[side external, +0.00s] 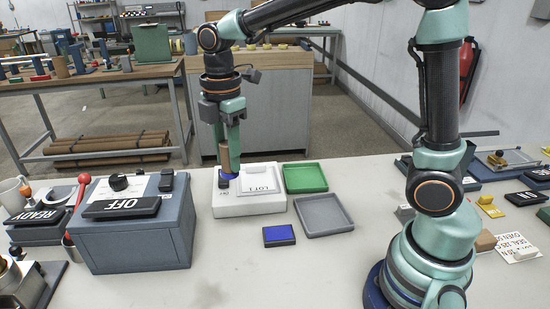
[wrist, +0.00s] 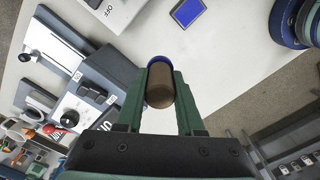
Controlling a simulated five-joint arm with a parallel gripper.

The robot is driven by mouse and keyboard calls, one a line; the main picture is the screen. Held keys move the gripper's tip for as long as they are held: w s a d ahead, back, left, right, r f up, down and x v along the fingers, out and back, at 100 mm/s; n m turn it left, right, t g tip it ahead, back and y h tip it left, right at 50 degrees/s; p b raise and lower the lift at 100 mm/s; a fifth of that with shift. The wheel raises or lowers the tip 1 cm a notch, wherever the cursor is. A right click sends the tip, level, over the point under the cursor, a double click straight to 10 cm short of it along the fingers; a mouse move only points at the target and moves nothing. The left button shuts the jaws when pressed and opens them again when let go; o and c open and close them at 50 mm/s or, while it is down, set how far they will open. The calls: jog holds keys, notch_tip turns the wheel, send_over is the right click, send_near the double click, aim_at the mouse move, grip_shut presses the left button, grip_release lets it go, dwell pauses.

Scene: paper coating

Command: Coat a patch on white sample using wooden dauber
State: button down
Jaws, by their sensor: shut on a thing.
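My gripper (side external: 223,140) points down and is shut on the wooden dauber (side external: 225,158), a brown upright cylinder with a blue lower end. The blue end is at the left part of a white block (side external: 236,207); I cannot tell whether it touches. A raised white plate marked LOT1 (side external: 262,178) sits on the block, right of the dauber. In the wrist view the dauber (wrist: 160,93) sits between both fingers of my gripper (wrist: 163,85), its blue rim showing beyond the brown end. The surface under the dauber is hidden there.
A blue pad in a dark frame (side external: 279,235) lies in front of the block. A green tray (side external: 305,177) and grey tray (side external: 323,215) are to its right. A blue-grey box marked OFF (side external: 135,245) stands close left. The front middle table is clear.

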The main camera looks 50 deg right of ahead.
jog(key=shift+s+d+f, duration=1.2)
jog(key=shift+f, duration=1.65)
jog(key=shift+s+d+f, duration=1.15)
jog(key=shift+f, duration=1.75)
jog(key=shift+s+d+f, duration=1.2)
jog(key=shift+f, duration=1.65)
jog(key=shift+f, duration=0.55)
notch_tip(320, 180, up, 7)
